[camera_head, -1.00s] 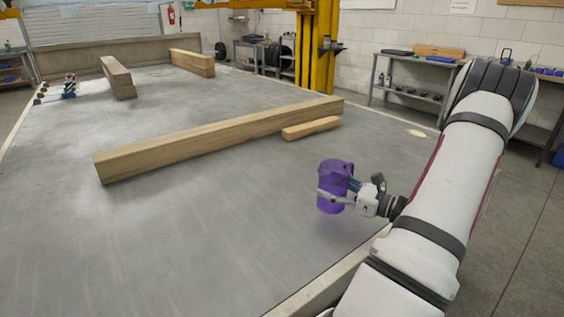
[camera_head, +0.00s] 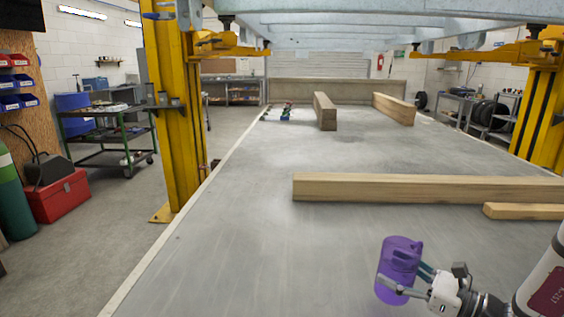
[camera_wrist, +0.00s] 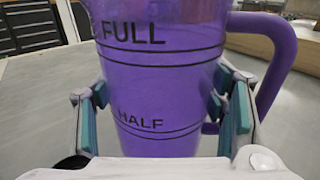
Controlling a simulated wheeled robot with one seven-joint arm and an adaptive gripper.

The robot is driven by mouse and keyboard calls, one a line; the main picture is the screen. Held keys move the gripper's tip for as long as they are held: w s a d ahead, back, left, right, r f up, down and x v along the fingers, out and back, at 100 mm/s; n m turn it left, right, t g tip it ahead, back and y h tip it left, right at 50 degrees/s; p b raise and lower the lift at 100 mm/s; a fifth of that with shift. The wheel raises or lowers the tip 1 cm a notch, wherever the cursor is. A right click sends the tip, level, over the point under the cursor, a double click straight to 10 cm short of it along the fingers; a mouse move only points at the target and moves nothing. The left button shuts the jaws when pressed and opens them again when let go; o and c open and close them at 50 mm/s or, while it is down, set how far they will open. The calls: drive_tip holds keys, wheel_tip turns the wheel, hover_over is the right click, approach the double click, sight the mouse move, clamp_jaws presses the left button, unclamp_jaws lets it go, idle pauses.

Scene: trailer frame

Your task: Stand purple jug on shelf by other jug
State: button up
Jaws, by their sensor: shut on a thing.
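The purple jug (camera_head: 399,262) is upright in my gripper (camera_head: 410,287), at the lower right of the head view, over the grey trailer deck (camera_head: 230,255). In the wrist view the jug (camera_wrist: 160,75) fills the middle, with "FULL" and "HALF" lines on its wall and its handle to the right. My gripper's fingers (camera_wrist: 162,108) press on both sides of the jug. I cannot make out another jug in the head view. Several shelves stand far off, too small to tell what they hold.
Long wooden beams (camera_head: 430,188) lie across the deck beyond the jug. A yellow lift post (camera_head: 170,110) stands left of the deck. A green-framed cart (camera_head: 105,130), a red toolbox (camera_head: 60,195) and a green cylinder (camera_head: 14,200) are further left. The near left deck is clear.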

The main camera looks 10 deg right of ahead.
drive_tip(key=a+r+n+g+y+p, duration=0.1)
drive_tip(key=a+n+g+y, duration=0.25)
drive_tip(key=a, duration=1.15)
wheel_tip(320, 180, up, 10)
drive_tip(key=m+t+h+p, duration=0.5)
drive_tip(key=p, duration=1.1)
drive_tip(key=shift+a+r+h+p, duration=0.15)
drive_tip(key=shift+h+p, duration=0.2)
